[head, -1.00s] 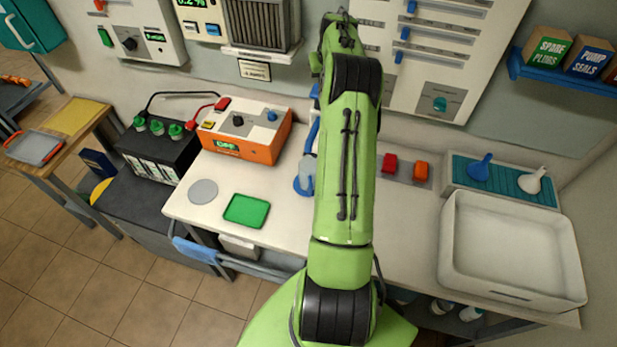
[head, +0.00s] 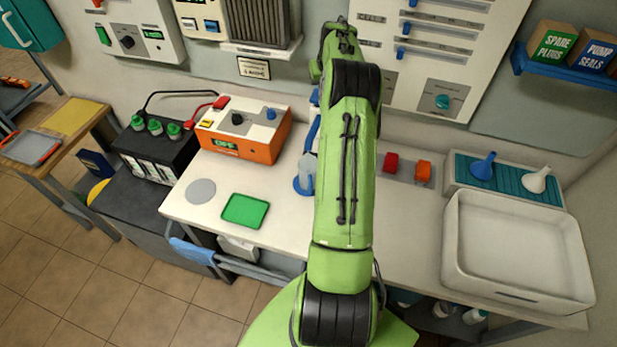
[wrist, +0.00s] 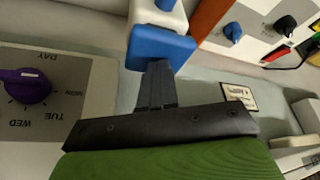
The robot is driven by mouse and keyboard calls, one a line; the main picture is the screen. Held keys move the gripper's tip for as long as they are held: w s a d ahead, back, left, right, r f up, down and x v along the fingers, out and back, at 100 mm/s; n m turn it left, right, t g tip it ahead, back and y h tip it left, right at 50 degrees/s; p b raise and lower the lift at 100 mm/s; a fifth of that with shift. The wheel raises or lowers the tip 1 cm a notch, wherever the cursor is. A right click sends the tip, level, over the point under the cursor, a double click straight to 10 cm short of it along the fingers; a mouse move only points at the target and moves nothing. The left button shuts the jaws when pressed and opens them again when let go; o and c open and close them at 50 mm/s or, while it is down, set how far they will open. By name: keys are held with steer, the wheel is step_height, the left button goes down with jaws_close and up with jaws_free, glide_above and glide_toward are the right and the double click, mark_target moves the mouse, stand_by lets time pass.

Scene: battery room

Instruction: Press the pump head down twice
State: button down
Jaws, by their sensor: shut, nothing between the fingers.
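The pump stands partly behind my arm on the bench. In the head view, its blue base (head: 303,186), part of a pale clear bottle (head: 307,166) and a blue curved part (head: 313,132) show at the arm's left edge. The wrist view shows a blue block with a white part above it (wrist: 160,48), likely the pump head. My gripper (wrist: 159,66) is shut and empty, its dark fingertips at the lower edge of the blue block. I cannot tell whether they touch it. In the head view, my arm hides the gripper.
An orange-and-white box (head: 243,132), a green tray (head: 245,211) and a grey disc (head: 201,191) lie to the left. Red and orange buttons (head: 407,168) and a white basin (head: 456,265) are to the right. A wall panel with a purple dial (wrist: 25,86) is close in the wrist view.

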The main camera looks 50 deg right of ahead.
steer(key=shift+f+b, duration=0.3)
steer(key=shift+f, duration=0.35)
steer(key=shift+r+p, duration=2.3)
steer(key=shift+r, duration=0.4)
step_height(320, 180, up, 3)
steer(key=shift+f+p, duration=0.2)
steer(key=shift+p, duration=1)
step_height(320, 180, up, 3)
steer(key=shift+r+b, duration=0.2)
steer(key=shift+b, duration=0.1)
